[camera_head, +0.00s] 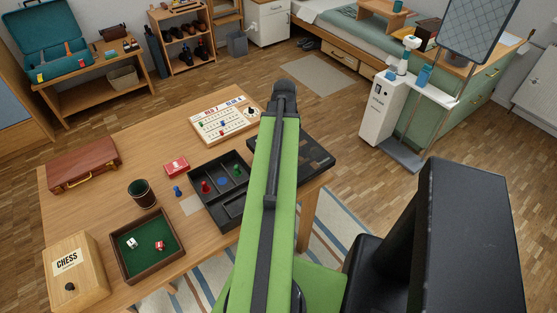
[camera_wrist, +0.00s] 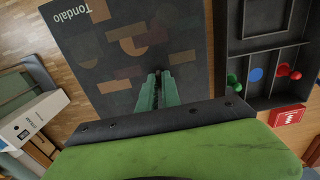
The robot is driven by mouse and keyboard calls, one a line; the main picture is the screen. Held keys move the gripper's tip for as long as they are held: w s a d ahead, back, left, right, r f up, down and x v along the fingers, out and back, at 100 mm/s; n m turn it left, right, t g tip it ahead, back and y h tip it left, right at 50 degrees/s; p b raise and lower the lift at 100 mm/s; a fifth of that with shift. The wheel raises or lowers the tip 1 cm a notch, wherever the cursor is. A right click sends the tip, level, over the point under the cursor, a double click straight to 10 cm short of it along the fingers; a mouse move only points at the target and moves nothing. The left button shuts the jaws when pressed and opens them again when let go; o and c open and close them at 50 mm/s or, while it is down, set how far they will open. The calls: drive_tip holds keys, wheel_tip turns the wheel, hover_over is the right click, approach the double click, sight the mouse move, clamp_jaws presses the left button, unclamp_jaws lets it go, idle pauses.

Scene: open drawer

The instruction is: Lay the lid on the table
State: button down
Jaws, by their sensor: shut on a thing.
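The lid (camera_wrist: 190,55) is a flat dark board with muted shapes and the word "Tondalo" on it. In the wrist view my gripper (camera_wrist: 158,84) is shut on it near its middle; the exact contact is hard to make out. In the head view the lid (camera_head: 318,153) shows right of my arm, near the right edge of the table (camera_head: 130,122); my arm hides my gripper and part of the lid. I cannot tell whether it touches the table. The open black box (camera_head: 196,196) lies left of my arm, and also shows in the wrist view (camera_wrist: 223,55).
The box holds red, blue and green pieces. A scoreboard (camera_head: 222,122) lies behind it. A red card box (camera_head: 176,166), a dice cup (camera_head: 141,193), a dice tray (camera_head: 122,268), a chess box (camera_head: 82,283) and a brown case (camera_head: 83,163) stand left.

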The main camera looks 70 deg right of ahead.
drive_tip(key=w, duration=0.1)
drive_tip(key=f, duration=0.1)
drive_tip(key=w, duration=0.1)
drive_tip(key=shift+w+d+f+b, duration=0.25)
drive_tip(key=shift+w+f+b, duration=0.05)
wheel_tip(320, 180, down, 4)
drive_tip(key=b, duration=0.4)
drive_tip(key=shift+f, duration=0.15)
drive_tip(key=shift+r, duration=0.2)
drive_tip(key=c, duration=2)
unclamp_jaws()
drive_tip(key=shift+f, duration=0.2)
drive_tip(key=o, duration=0.4)
drive_tip(key=shift+o, duration=0.2)
drive_tip(key=shift+r, duration=0.15)
wheel_tip(320, 180, up, 12)
drive_tip(key=p, duration=1.2)
